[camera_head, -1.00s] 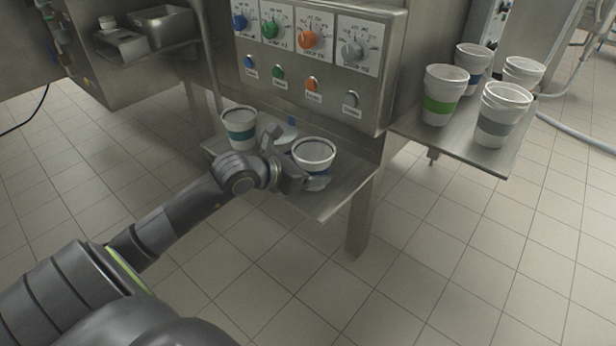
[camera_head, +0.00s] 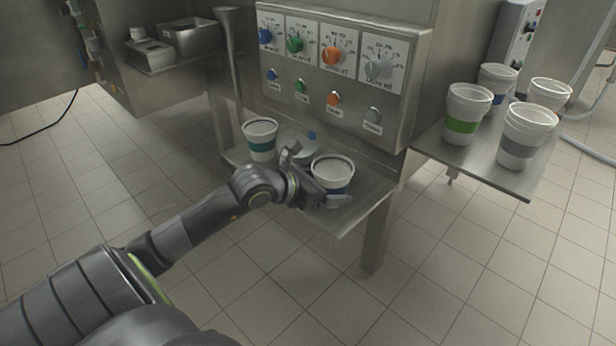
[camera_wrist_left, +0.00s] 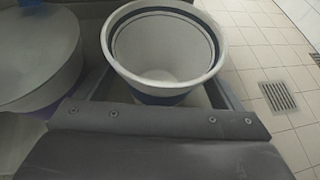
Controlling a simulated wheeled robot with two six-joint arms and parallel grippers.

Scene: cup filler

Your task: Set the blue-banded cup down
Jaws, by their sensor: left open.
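The blue-banded cup (camera_head: 334,174) is white with a dark blue band and stands upright at the front right of the steel shelf (camera_head: 362,206). My left gripper (camera_head: 317,180) is open around it, with one finger on each side. In the left wrist view the cup (camera_wrist_left: 165,52) shows its inside, which looks empty, and sits between the two fingers. I cannot tell whether either finger touches it. The cup's base is partly hidden by the gripper. My right gripper is in neither view.
A teal-banded cup (camera_head: 260,141) stands left of the gripper. A round pale object (camera_head: 299,146) lies between the cups. The dial panel (camera_head: 340,75) rises behind. Several banded cups, including a green-banded one (camera_head: 467,113), stand on the right shelf (camera_head: 470,163).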

